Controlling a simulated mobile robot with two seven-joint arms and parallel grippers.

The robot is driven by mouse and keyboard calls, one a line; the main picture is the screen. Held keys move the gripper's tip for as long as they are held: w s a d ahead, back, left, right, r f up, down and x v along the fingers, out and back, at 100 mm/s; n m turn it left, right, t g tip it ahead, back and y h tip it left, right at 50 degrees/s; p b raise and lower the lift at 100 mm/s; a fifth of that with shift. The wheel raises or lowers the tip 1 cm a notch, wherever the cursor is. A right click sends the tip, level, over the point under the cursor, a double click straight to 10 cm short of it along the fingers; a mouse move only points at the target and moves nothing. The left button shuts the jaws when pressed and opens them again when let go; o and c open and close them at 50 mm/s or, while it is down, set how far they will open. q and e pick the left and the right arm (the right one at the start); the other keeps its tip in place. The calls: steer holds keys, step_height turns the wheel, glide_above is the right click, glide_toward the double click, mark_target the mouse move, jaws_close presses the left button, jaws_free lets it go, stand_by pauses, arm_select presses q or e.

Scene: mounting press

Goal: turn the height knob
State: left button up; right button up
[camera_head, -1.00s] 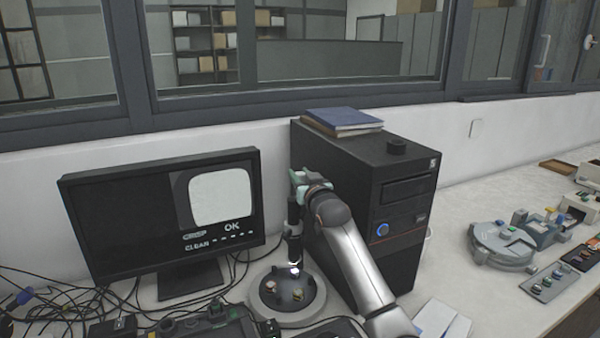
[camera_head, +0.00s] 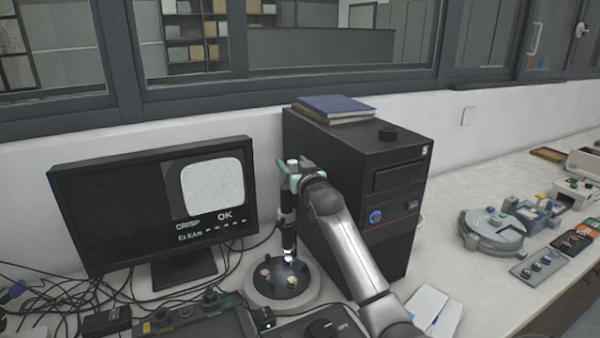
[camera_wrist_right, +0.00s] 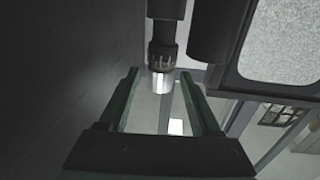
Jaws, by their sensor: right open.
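A dark microscope-like column (camera_head: 288,230) stands over a round grey base (camera_head: 258,298) that holds several small coloured pieces. Its lower tip is lit. At its top is a pale knob (camera_head: 292,162), which I take for the height knob. In the right wrist view the knob is a shiny silver cylinder (camera_wrist_right: 161,81) below a dark ribbed collar. My right gripper (camera_head: 291,172) is open at the column's top, its green fingers on either side of the knob. In the wrist view there are gaps beside the knob. My left gripper is not in view.
A monitor (camera_head: 120,215) at the left reads CRISP, OK and CLEAN. A black computer tower (camera_head: 380,225) with books (camera_head: 335,107) on top stands close behind my right arm. Cables clutter the left. A grey round device (camera_head: 490,232) is at the right.

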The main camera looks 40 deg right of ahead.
steer(key=b+v, duration=0.2)
steer(key=v, duration=1)
steer(key=shift+s, duration=0.15)
stand_by(1.5)
